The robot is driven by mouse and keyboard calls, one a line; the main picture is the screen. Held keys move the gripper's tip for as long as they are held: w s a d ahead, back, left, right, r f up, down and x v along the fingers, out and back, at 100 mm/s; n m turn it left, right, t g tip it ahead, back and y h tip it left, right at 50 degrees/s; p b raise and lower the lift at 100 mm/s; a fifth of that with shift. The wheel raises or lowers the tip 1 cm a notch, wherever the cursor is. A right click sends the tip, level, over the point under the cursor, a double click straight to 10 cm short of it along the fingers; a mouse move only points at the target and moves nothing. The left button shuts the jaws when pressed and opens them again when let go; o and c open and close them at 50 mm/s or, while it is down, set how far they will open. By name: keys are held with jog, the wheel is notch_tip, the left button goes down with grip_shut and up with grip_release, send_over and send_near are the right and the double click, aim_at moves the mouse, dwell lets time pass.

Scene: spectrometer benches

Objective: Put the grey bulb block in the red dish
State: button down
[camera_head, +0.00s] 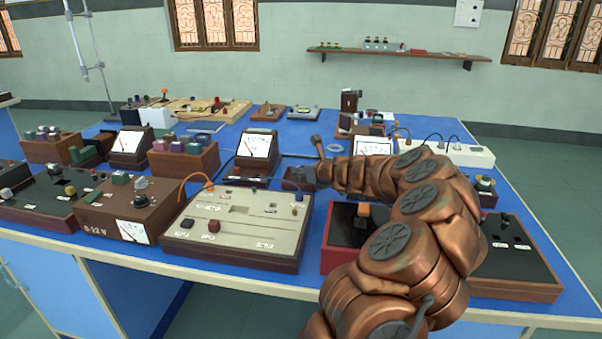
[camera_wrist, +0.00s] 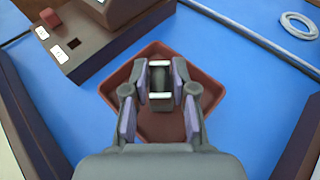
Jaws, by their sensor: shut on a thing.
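In the wrist view my gripper (camera_wrist: 160,96) is shut on the grey bulb block (camera_wrist: 160,80), a small dark grey piece between the fingertips. The red dish (camera_wrist: 113,86) is a square, brownish-red tray on the blue bench top. The block and the fingertips lie within the dish's outline in this view. I cannot tell whether the block touches the dish floor. In the head view my gripper (camera_head: 308,172) is at the dish (camera_head: 290,184), which is mostly hidden. The block cannot be made out there.
A meter box (camera_head: 258,146) stands just behind the dish, and a beige panel (camera_head: 240,225) is in front to the left. A red-sided box (camera_head: 340,250) is in front, partly behind my arm. A pale ring (camera_wrist: 298,25) lies on the bench beyond a dark rod.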

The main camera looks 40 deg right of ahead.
jog(key=c, duration=0.9)
grip_release()
jog(key=shift+c, duration=0.2)
jog(key=shift+r, duration=0.1)
jog(key=shift+p+v, duration=0.6)
jog(key=shift+v, duration=5.4)
